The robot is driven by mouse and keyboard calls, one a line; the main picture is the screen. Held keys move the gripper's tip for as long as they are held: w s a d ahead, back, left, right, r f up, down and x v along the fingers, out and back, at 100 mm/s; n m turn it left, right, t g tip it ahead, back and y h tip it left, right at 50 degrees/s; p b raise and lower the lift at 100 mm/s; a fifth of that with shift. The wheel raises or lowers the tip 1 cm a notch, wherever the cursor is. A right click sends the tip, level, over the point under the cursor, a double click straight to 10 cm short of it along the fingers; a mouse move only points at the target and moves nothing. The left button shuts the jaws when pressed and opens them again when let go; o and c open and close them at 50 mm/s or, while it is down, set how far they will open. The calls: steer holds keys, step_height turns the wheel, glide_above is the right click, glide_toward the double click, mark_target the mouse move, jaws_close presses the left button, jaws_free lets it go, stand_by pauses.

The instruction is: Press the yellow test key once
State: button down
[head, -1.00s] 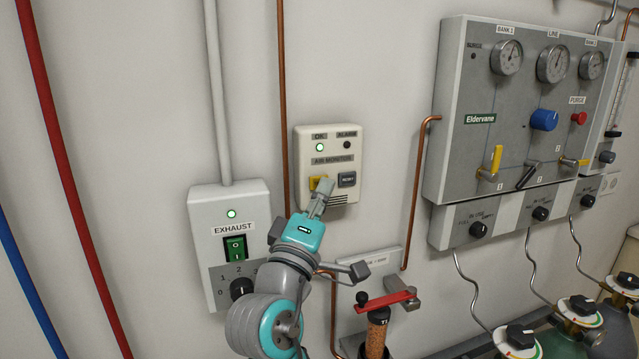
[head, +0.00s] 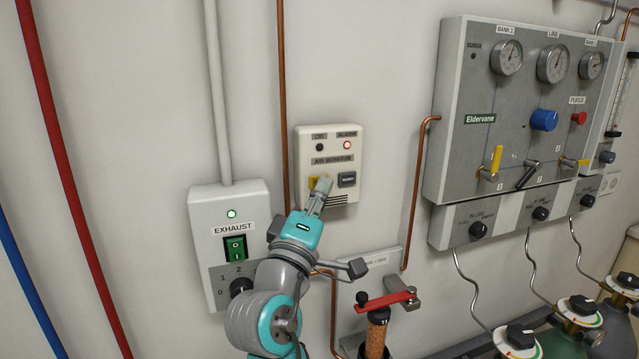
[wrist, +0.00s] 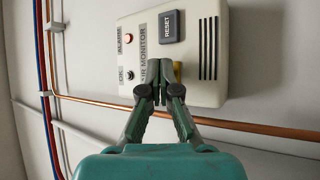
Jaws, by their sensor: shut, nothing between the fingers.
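The air monitor box (head: 330,140) is a cream panel on the wall. The yellow test key (head: 314,182) sits at its lower left, beside the dark reset key (head: 347,179). My gripper (head: 323,186) is shut and empty, with its tips in front of the yellow key, covering most of it. In the wrist view the shut fingertips (wrist: 160,88) reach the panel's face, and a sliver of the yellow key (wrist: 177,70) shows behind them. The alarm lamp (head: 347,145) is lit red and the OK lamp (head: 319,147) is dark. Whether the tips touch the key cannot be told for sure.
The exhaust switch box (head: 230,204) is close left of my arm. A copper pipe (head: 283,100) runs between the boxes. A red-handled valve (head: 385,302) stands at lower right. The gas panel (head: 520,110) is farther right.

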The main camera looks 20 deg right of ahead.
steer(key=shift+s, duration=0.8)
steer(key=shift+s, duration=2.5)
